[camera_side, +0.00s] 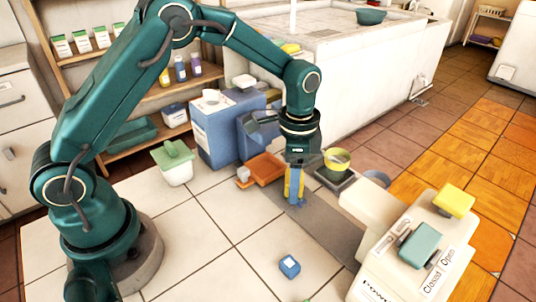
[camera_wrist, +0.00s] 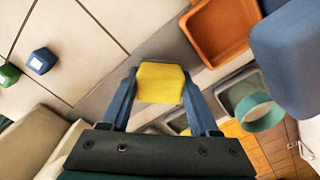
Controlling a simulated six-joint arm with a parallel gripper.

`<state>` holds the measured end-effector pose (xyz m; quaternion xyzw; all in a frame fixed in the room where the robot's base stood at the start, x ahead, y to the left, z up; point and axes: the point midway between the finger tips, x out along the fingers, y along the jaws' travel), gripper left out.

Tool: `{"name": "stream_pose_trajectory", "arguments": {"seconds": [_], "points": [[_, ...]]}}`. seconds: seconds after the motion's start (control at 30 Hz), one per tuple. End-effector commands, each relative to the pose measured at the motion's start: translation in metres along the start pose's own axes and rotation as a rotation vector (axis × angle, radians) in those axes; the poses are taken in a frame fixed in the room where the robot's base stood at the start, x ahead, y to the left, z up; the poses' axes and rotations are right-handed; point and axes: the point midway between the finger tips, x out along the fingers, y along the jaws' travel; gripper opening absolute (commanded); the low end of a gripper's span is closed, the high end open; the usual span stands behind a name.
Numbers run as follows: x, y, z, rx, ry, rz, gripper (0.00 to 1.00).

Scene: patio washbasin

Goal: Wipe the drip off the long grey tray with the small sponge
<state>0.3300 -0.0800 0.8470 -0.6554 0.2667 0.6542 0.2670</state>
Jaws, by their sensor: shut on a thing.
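My gripper (camera_side: 294,200) points down low over the long grey tray (camera_side: 325,228), with blue fingers. It is shut on the small yellow sponge (camera_wrist: 160,82), which sits between the fingertips (camera_wrist: 158,78) in the wrist view. In the side view only a strip of yellow shows between the fingers. I cannot tell whether the sponge touches the tray. The tray runs as a flat grey band diagonally behind the sponge in the wrist view (camera_wrist: 170,48). I cannot make out the drip in either view; the sponge and fingers hide part of the tray.
An orange tray (camera_side: 266,168) lies just behind the grey tray. A device with yellow and teal blocks (camera_side: 421,245) stands front right. A blue cube (camera_side: 289,266) sits on clear tiles.

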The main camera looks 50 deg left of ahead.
Motion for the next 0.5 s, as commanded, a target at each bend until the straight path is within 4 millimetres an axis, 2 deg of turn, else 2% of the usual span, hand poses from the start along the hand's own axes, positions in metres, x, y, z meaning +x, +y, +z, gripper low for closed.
{"name": "stream_pose_trajectory", "arguments": {"seconds": [0.03, 0.07, 0.1, 0.5], "points": [[0.012, 0.001, 0.001, 0.0, -0.007, 0.005, 0.1], [0.011, 0.002, -0.001, 0.002, -0.003, 0.002, 0.02], [0.007, 0.005, -0.005, 0.004, 0.0, 0.0, 0.0], [0.011, 0.029, -0.028, 0.001, -0.002, 0.001, 0.0]]}}
